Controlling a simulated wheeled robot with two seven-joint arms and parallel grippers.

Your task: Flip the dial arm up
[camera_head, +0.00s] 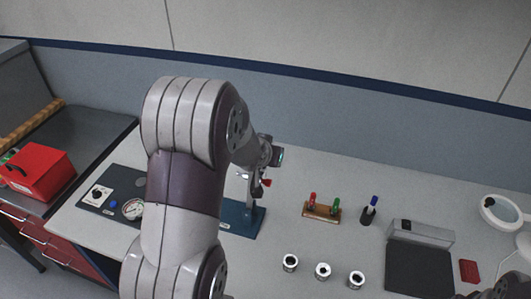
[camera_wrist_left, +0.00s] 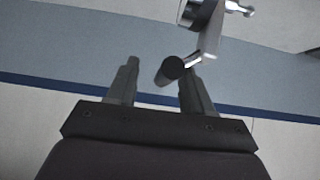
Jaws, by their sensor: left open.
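The dial arm (camera_wrist_left: 210,38) shows in the left wrist view as a grey metal lever with a black cylindrical knob (camera_wrist_left: 171,70) at its end. Part of a round metal fitting (camera_wrist_left: 200,10) is at the top edge. My left gripper (camera_wrist_left: 163,78) is open; the knob shows between its fingertips, close to the right finger. I cannot tell whether they touch. In the head view a stand rises from a blue base plate (camera_head: 240,222), partly hidden behind my left arm. My left gripper's fingers are not clear there. My right gripper is not in view.
A small rack with red and green pieces (camera_head: 322,212), a pen holder (camera_head: 369,212) and several metal cylinders (camera_head: 323,271) stand right of the base plate. A dark panel with a gauge (camera_head: 133,209) lies left. A red box (camera_head: 36,171) is at far left.

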